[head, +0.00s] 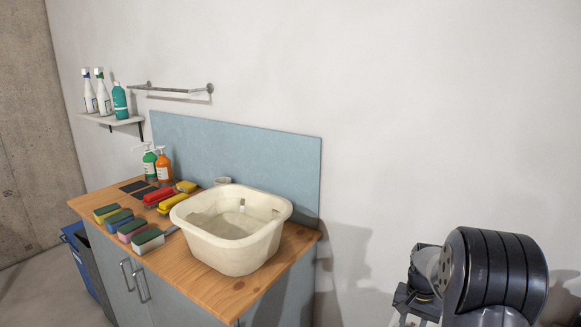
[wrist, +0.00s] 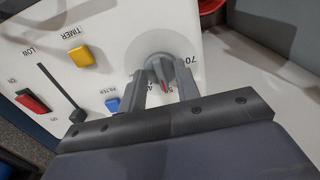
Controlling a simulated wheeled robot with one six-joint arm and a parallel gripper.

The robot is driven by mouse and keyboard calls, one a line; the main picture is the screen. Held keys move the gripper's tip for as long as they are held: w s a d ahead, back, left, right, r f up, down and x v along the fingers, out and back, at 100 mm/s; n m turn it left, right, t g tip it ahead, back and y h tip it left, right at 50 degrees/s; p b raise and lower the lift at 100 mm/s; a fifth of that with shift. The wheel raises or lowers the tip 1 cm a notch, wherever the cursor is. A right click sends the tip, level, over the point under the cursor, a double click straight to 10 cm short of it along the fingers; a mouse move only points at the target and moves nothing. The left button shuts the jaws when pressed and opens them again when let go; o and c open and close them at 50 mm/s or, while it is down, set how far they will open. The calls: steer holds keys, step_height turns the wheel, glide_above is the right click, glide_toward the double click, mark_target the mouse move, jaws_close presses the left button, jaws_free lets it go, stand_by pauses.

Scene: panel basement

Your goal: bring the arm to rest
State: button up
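My gripper (wrist: 160,82) shows in the wrist view, its two grey fingers apart on either side of a grey dial knob (wrist: 165,71). White panel shows between the fingers below the knob, so they look open; whether a fingertip touches the knob I cannot tell. The knob has a red pointer mark and sits on a white control panel (wrist: 118,48) with printed numbers around it. In the head view, part of my dark arm is at the lower right; my gripper and the panel are not visible there.
The panel carries a yellow button (wrist: 82,56), a blue button (wrist: 112,105), a red switch (wrist: 32,101) and a black slider (wrist: 75,112). In the head view, a wooden counter (head: 205,287) holds a cream basin (head: 240,250), sponges and bottles. The wall above my arm is bare.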

step_height(320, 180, up, 10)
step_height(320, 180, down, 10)
steer(key=shift+f, duration=0.25)
steer(key=shift+r+n, duration=0.2)
steer(key=shift+n, duration=0.1)
steer(key=n, duration=0.4)
steer(key=n+b, duration=0.1)
steer(key=n, duration=0.4)
steer(key=shift+d+n, duration=0.15)
steer(key=shift+n, duration=0.15)
steer(key=shift+r, duration=0.15)
